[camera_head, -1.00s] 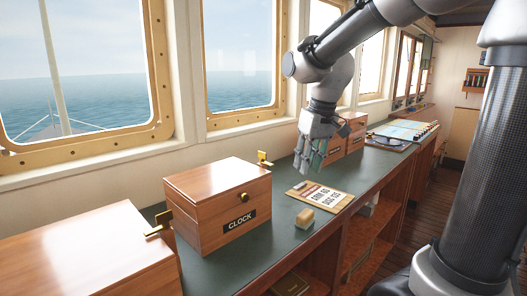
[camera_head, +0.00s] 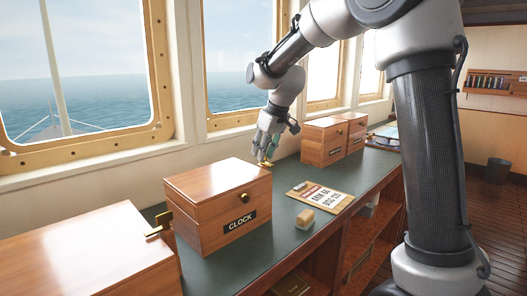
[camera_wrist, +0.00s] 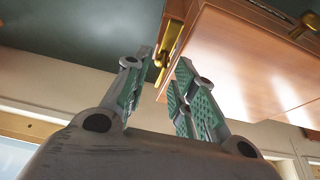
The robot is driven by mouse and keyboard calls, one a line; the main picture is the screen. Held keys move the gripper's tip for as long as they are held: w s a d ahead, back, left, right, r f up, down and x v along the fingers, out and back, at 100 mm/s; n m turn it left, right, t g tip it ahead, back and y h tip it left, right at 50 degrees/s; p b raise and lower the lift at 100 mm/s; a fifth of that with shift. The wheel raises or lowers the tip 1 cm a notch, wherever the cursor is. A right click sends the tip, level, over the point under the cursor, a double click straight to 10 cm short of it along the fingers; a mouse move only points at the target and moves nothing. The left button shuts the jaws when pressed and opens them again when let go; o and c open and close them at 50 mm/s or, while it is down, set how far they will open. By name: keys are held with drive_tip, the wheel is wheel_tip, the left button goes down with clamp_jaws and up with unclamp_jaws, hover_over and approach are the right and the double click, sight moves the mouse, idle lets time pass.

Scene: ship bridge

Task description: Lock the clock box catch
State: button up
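The clock box (camera_head: 217,208) is a wooden box with a CLOCK label, on the green counter; its lid looks closed. In the wrist view the box (camera_wrist: 245,60) fills the upper right. A brass catch (camera_wrist: 170,42) sits on its side and shows between my fingertips. In the head view the catch is mostly hidden behind my fingers, with some brass (camera_head: 265,163) showing. My gripper (camera_head: 267,156) is at the box's far right side, and in the wrist view (camera_wrist: 152,85) its green-padded fingers are apart. I cannot tell whether they touch the catch.
Another wooden box (camera_head: 95,250) with a brass catch (camera_head: 158,226) stands at the left front. More boxes (camera_head: 325,140) stand behind. The window wall borders the counter (camera_head: 262,243).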

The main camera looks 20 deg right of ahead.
drive_tip(key=shift+f, duration=0.1)
clamp_jaws()
drive_tip(key=shift+m, duration=0.3)
drive_tip(key=m+h, duration=0.1)
drive_tip(key=m, duration=0.2)
drive_tip(key=shift+a+t, duration=0.15)
drive_tip(key=shift+t, duration=0.15)
drive_tip(key=m+h, duration=0.1)
drive_tip(key=m, duration=0.2)
drive_tip(key=shift+m+h, duration=0.3)
drive_tip(key=m+h, duration=0.2)
drive_tip(key=m, duration=0.3)
drive_tip(key=shift+a, duration=0.15)
drive_tip(key=m+g, duration=0.1)
drive_tip(key=m, duration=0.1)
drive_tip(key=m+g+h, duration=0.1)
drive_tip(key=m, duration=0.2)
drive_tip(key=shift+w, duration=0.1)
drive_tip(key=shift+m, duration=0.5)
